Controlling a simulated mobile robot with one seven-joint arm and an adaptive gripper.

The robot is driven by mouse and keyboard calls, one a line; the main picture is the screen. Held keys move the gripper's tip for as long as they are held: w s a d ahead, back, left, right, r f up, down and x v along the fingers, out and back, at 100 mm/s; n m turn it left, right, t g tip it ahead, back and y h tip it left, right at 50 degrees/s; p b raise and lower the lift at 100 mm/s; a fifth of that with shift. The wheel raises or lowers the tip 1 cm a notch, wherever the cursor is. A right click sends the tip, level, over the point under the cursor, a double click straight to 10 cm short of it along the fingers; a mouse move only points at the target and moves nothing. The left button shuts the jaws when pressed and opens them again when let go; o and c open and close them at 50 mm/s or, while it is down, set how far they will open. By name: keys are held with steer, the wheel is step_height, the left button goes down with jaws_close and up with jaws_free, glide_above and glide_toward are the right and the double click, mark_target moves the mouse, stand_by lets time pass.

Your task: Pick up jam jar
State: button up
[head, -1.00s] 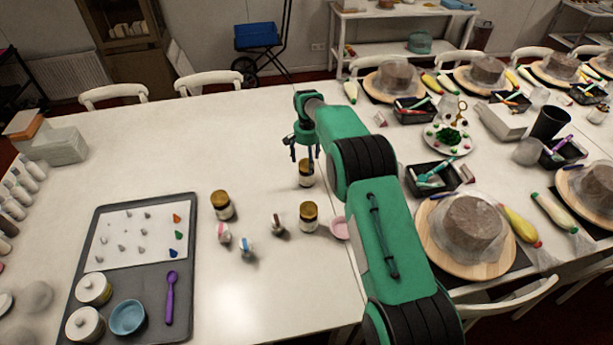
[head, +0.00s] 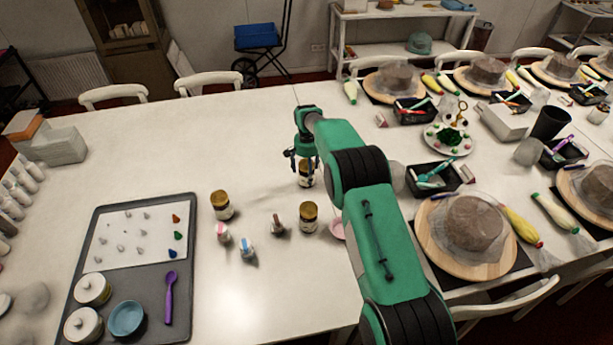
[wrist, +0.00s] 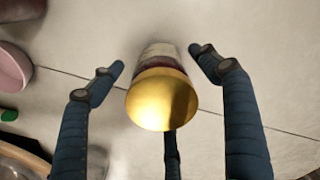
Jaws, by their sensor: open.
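A jam jar (head: 306,180) with a gold lid stands upright on the white table, partly hidden behind my gripper (head: 305,162) in the head view. In the wrist view the jar's gold lid (wrist: 162,98) is large and central, with a dark red band and pale glass beyond it. My gripper (wrist: 157,57) is open, its blue fingers spread left and right of the jar, with gaps showing on both sides. Two similar gold-lidded jars, one (head: 221,205) to the left and one (head: 309,217) nearer the camera, stand apart on the table.
Small bottles (head: 246,248) stand near the jars. A pink bowl (head: 338,228) is close to my arm and shows at the left of the wrist view (wrist: 12,68). A grey tray (head: 185,300) lies at left. A black tool bin (head: 412,187) is at right.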

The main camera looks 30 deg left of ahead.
mark_target(307, 178)
steer(key=shift+a+f+b, duration=0.1)
steer(key=shift+f+b, duration=0.2)
steer(key=shift+f, duration=1.95)
steer(key=c, duration=1.9)
